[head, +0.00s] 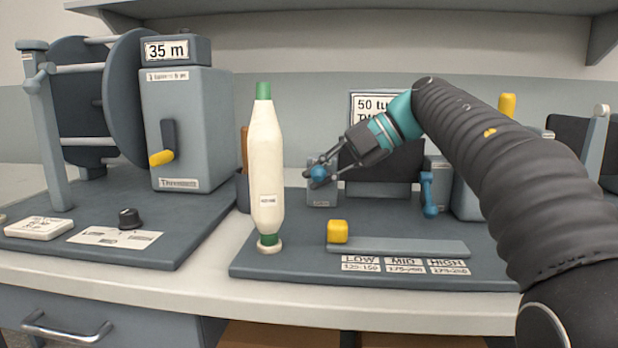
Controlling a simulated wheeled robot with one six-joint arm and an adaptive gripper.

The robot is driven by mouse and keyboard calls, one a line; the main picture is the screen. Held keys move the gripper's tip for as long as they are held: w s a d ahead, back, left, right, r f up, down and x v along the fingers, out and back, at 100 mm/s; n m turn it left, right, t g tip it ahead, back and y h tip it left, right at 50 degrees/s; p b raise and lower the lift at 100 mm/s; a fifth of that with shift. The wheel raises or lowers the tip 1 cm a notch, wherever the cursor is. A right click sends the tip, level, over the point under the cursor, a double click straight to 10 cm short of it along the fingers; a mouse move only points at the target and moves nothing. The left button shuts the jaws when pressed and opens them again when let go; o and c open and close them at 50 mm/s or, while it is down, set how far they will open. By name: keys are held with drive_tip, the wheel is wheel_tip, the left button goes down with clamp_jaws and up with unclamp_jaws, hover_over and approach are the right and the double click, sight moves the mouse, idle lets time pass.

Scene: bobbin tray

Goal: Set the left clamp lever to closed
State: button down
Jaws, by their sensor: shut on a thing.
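The left clamp lever shows as a blue ball knob (319,173) at the left end of the dark panel, above a small grey block (321,196). My gripper (316,172) reaches in from the right and is shut on this knob. The fingers and wrist hide most of the lever's arm, so its exact angle is hard to tell. The right clamp lever (428,193) is blue too and hangs down with its ball at the bottom, apart from my gripper.
A cream bobbin with green ends (267,180) stands upright just left of my gripper. A yellow slider block (338,232) sits at the left of a grey rail (420,248) in front. A grey winder (187,125) with a yellow crank handle (161,158) stands at left.

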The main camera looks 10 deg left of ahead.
drive_tip(key=shift+s+f, duration=0.1)
idle(0.3)
drive_tip(key=c, duration=1.2)
unclamp_jaws()
drive_tip(key=shift+a, duration=0.1)
drive_tip(key=v, duration=1.2)
